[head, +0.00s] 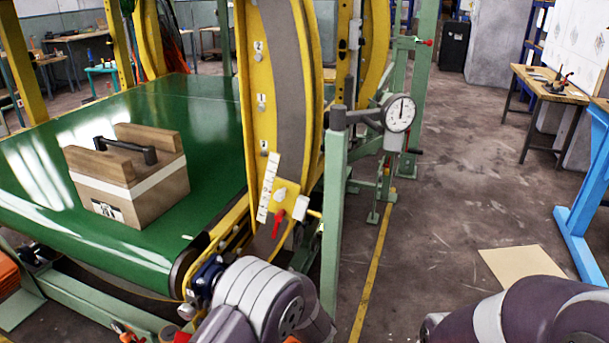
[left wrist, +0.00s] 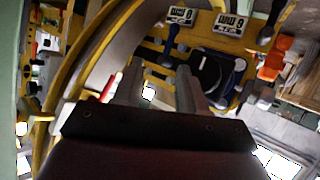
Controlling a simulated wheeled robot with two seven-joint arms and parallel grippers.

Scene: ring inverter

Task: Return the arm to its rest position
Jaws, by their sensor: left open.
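My left gripper (left wrist: 158,78) shows in the left wrist view with its two grey fingers apart and nothing between them. In the head view, part of my arm, grey and white, rises at the bottom centre in front of the yellow ring; no fingers can be made out there. The ring inverter's yellow ring (head: 261,80) stands at centre, with a red lever (head: 278,224) and a white scale strip low on it. Another part of my arm shows at the lower right. My right gripper is not in view.
A wooden crate (head: 150,190) with a black handle sits on the green conveyor belt (head: 200,112) at left. A green post (head: 334,210) with a dial gauge (head: 399,114) stands close right of the ring. A blue frame (head: 580,215) stands at far right. Open floor lies between them.

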